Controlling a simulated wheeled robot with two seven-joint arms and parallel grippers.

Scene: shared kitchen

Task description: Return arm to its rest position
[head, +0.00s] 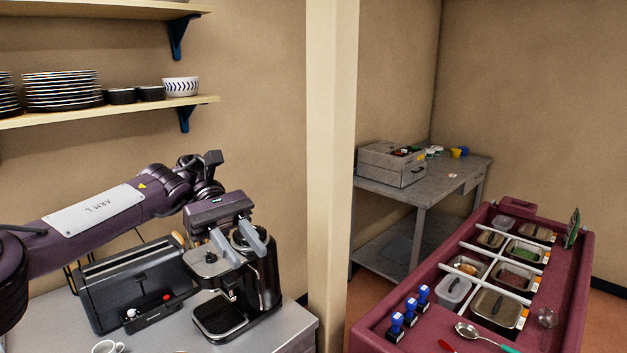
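My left arm, marked "ARM L", reaches in from the left with a bent wrist. My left gripper (251,258) points down over the front of the black coffee machine (262,287). Its two grey fingers are spread apart, with no held thing visible between them. The fingers overlap the machine's upper part in the picture; I cannot tell whether they touch it. The gripper hides part of the machine's top. My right gripper is not in view.
The machine stands on a grey counter (290,326) beside a black toaster (140,279). A white cup (108,347) is at the counter's front. Shelves with plates (62,90) hang above the arm. A beige post (331,170) rises right of the counter. A maroon food station (377,331) is at right.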

